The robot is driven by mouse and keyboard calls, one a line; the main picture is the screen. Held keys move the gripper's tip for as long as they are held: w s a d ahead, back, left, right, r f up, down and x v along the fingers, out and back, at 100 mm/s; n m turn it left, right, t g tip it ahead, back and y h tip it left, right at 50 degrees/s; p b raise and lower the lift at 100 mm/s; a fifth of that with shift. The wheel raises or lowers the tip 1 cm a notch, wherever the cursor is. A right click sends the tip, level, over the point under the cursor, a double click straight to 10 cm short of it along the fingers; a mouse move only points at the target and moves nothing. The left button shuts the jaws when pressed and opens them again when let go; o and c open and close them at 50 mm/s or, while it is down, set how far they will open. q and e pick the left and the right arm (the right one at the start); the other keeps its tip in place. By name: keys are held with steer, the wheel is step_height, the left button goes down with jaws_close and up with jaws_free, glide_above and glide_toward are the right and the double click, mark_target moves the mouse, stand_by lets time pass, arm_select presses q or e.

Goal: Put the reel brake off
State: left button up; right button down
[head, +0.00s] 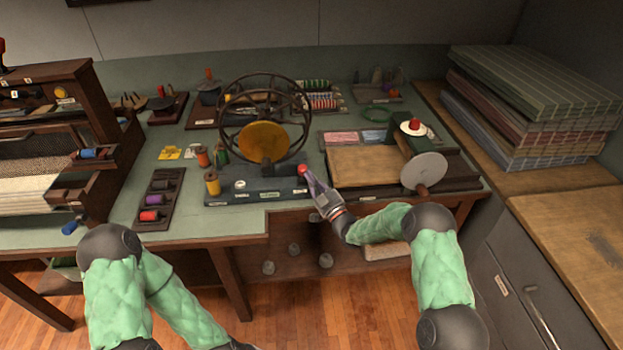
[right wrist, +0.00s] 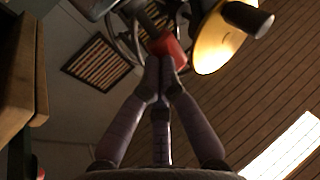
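The reel has a dark spoked wheel (head: 303,103) and a yellow disc (head: 264,142). It stands on a dark base (head: 285,187) with small labels on the bench. A red knob (head: 303,170) is at the base's right end; it shows as a red block (right wrist: 168,47) in the right wrist view, where the yellow disc (right wrist: 218,45) is to its right. My right gripper (head: 308,176) is at this knob. In the right wrist view its fingertips (right wrist: 160,66) are together, at the red block's edge, with no part of it visibly between them. My left gripper is out of view.
A wooden board (head: 362,167) and a pale disc (head: 424,171) with a handle are right of my gripper. Spools (head: 212,183) and a dark spool tray (head: 157,200) stand to the left. Stacked cloth (head: 530,100) is at the right. The bench's front strip is mostly clear.

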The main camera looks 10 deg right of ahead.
steer(key=shift+r, duration=0.2)
steer(key=w+r+m+g+h+p, duration=0.1)
steer(key=g+p, duration=0.1)
steer(key=w+r+m+g+h+p, duration=0.1)
steer(key=g+p, duration=0.1)
steer(key=p, duration=0.1)
steer(key=shift+w+r+m, duration=0.2)
steer(key=shift+w+m, duration=0.1)
steer(key=shift+w, duration=0.05)
steer(key=shift+w+m+g+h+p, duration=0.4)
steer(key=shift+w+g+h+p, duration=0.15)
steer(key=shift+g+p, duration=0.4)
steer(key=shift+w+f, duration=0.1)
steer(key=shift+w, duration=0.1)
steer(key=shift+w+p, duration=0.3)
steer(key=shift+w, duration=0.05)
